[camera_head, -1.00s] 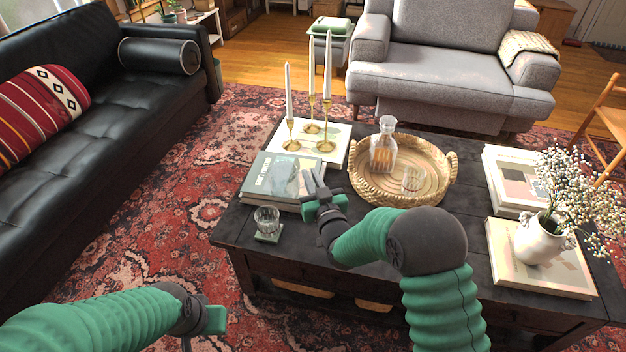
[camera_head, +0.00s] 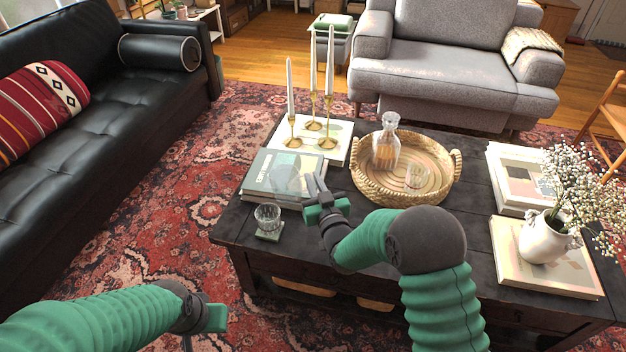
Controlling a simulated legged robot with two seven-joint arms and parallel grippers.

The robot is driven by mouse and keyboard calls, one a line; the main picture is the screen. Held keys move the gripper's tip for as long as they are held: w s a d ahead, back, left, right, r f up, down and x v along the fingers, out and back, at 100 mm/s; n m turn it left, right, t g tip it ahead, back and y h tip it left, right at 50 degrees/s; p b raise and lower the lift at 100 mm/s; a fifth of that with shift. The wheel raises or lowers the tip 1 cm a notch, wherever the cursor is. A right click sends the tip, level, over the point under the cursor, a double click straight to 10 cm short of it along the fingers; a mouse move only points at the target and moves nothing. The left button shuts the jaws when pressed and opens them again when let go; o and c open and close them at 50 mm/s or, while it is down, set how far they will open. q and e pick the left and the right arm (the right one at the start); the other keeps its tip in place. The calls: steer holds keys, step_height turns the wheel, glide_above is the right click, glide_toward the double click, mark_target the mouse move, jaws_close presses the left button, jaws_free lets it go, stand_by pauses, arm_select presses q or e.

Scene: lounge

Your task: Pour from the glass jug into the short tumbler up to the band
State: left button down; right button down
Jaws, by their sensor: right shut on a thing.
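A short clear tumbler (camera_head: 267,216) stands upright on a green coaster at the table's front left corner; I cannot make out a band or liquid in it. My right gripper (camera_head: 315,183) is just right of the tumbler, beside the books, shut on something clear. A faint glassy shape (camera_head: 287,180) at its fingertips, in front of the book cover, looks like the glass jug; its outline and contents are hard to see. My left gripper (camera_head: 215,318) is low at the front left, away from the table; its fingers are not clear.
Brass candlesticks (camera_head: 313,125) with tall candles stand behind the books (camera_head: 262,180). A white flower vase (camera_head: 545,238) stands on books at right.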

arm_select(q)
steer(key=shift+w+a+f+b, duration=0.1)
steer(key=shift+w+f+b, duration=0.2)
steer(key=shift+f+b, duration=0.25)
arm_select(e)
steer(key=shift+f, duration=0.85)
